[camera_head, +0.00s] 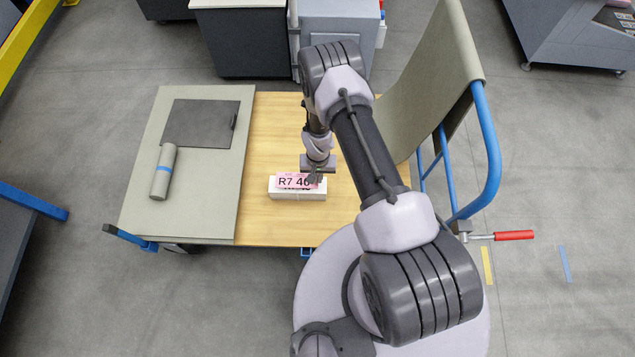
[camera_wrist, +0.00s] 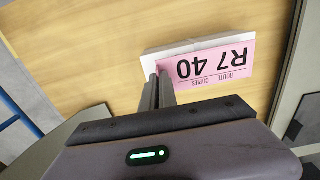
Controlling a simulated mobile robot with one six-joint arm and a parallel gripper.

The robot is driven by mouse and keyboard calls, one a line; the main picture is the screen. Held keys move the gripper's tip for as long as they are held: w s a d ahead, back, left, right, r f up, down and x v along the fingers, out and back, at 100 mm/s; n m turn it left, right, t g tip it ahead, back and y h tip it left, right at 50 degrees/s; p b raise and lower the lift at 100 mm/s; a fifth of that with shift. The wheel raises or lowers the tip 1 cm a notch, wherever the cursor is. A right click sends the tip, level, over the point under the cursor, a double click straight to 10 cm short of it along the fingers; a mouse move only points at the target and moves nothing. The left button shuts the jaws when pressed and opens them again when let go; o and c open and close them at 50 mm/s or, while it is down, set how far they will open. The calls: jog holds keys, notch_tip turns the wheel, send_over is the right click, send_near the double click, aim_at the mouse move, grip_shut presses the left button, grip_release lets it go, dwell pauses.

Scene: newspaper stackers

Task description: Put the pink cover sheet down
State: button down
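The pink cover sheet (camera_head: 291,180) bears "R7 40" and covers much of the top of a white stack (camera_head: 296,194) on the wooden cart deck. In the wrist view the pink sheet (camera_wrist: 214,65) shows its print upside down, with the white stack (camera_wrist: 180,50) behind it. My gripper (camera_head: 316,180) is at the sheet's right end in the head view. In the wrist view its two fingers (camera_wrist: 160,76) are close together with the sheet's edge between their tips. I cannot tell whether the sheet touches the stack.
The wooden deck (camera_head: 270,135) is bare around the stack. A draped sheet (camera_head: 430,80) and a blue rail (camera_head: 488,150) stand on the right.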

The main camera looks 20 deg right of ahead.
jog(key=f+b, duration=0.2)
jog(key=f, duration=0.2)
jog(key=shift+w, duration=0.2)
jog(key=shift+r, duration=0.2)
jog(key=c, duration=2.1)
grip_release()
jog(key=shift+f, duration=0.15)
jog(key=o, duration=0.4)
